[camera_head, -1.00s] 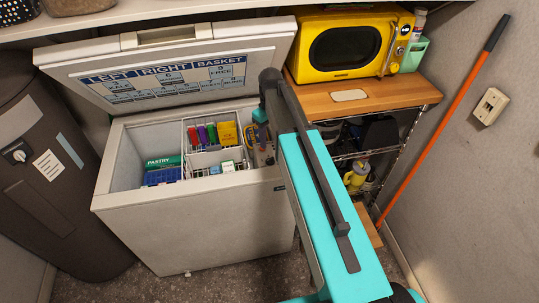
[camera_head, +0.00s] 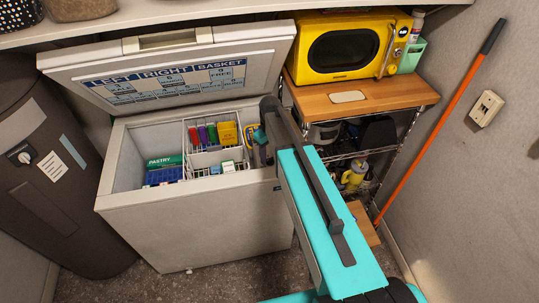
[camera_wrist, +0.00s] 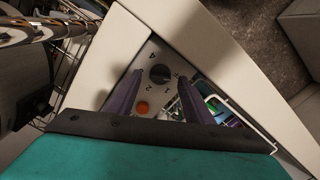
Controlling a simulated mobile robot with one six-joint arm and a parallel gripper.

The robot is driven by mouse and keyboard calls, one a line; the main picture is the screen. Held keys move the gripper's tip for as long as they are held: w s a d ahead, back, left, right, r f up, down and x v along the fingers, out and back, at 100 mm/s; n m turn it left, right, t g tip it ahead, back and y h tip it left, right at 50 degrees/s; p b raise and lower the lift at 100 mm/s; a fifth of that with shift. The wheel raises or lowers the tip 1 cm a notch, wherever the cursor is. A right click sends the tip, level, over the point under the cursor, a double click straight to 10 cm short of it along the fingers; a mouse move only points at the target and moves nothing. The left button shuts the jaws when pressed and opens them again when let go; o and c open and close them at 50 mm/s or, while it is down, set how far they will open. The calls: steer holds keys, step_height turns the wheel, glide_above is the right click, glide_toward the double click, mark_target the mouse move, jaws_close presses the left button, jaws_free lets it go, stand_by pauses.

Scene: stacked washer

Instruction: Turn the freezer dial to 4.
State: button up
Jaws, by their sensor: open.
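The freezer dial (camera_wrist: 159,74) is a dark round knob on a grey metal panel (camera_wrist: 166,104) inside the open chest freezer (camera_head: 205,225). Several numbers are printed around the knob, but its exact setting is too small to read. An orange-red round button or light (camera_wrist: 142,107) sits below the dial in the wrist view. My gripper (camera_wrist: 160,78) is open, with its two dark purple fingers on either side of the dial in that view. Whether they touch it cannot be told. In the head view my arm hides most of the panel.
The freezer lid (camera_head: 170,75) stands open at the back with a label sheet on it. Baskets with cartons, such as a green pastry box (camera_head: 164,162), lie left of the panel. A wooden-topped rack (camera_head: 365,98) with a yellow microwave (camera_head: 345,45) stands right of the freezer.

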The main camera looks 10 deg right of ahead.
steer(key=shift+f, duration=0.5)
steer(key=c, duration=1)
steer(key=shift+c, duration=0.2)
